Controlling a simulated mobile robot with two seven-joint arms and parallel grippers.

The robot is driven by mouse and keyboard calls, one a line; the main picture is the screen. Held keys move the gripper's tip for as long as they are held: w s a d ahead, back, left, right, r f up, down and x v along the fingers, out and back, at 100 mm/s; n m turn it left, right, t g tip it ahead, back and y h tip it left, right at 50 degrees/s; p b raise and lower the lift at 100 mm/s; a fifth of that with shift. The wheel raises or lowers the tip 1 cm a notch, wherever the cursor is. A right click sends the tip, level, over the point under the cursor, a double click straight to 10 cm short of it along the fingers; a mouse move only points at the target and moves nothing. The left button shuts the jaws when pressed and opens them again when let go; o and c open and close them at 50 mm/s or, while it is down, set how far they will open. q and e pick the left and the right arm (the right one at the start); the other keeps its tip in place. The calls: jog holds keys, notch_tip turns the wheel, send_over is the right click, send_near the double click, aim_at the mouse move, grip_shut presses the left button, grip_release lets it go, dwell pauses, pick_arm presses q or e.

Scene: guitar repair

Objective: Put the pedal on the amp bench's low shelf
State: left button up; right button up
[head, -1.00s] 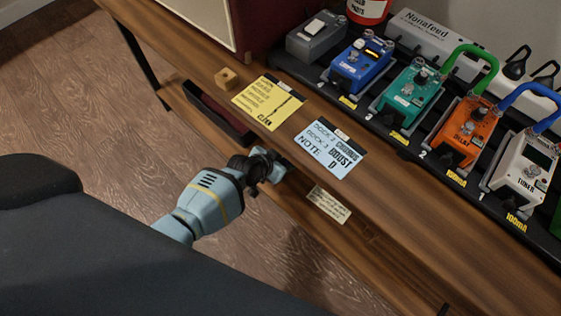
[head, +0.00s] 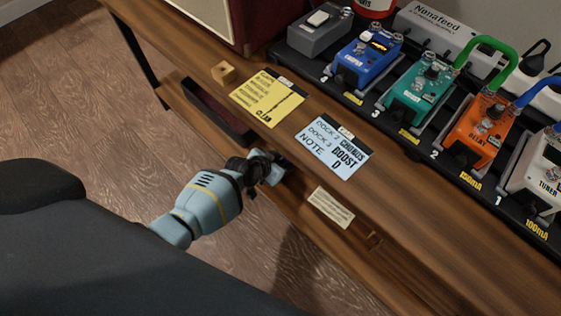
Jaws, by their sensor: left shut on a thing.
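My left gripper (head: 268,172) reaches in at the bench's front edge, over the low shelf (head: 345,248) and just below the bench top. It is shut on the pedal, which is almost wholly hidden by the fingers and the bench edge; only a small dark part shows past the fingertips. I cannot tell whether the pedal touches the shelf. My right gripper is not in view.
A dark red tray (head: 216,112) lies on the low shelf to the left, and a cream label (head: 331,207) to the right. On the bench top are a yellow note (head: 267,98), a blue note (head: 333,147), a wooden block (head: 223,73) and a board with several pedals (head: 410,145).

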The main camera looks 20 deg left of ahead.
pick_arm(q)
jog(key=shift+f, duration=0.1)
jog(key=o, duration=1.3)
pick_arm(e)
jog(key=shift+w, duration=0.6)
pick_arm(q)
jog(key=shift+r, duration=0.25)
jog(key=p+v, duration=0.6)
jog(key=v, duration=0.4)
jog(key=shift+s+r+p, duration=0.25)
jog(key=shift+p, duration=0.15)
jog(key=shift+s+a+r, duration=0.2)
jog(key=shift+s+r, duration=0.15)
jog(key=shift+s, duration=0.05)
jog(key=shift+s+p, duration=0.1)
jog(key=shift+p, duration=0.2)
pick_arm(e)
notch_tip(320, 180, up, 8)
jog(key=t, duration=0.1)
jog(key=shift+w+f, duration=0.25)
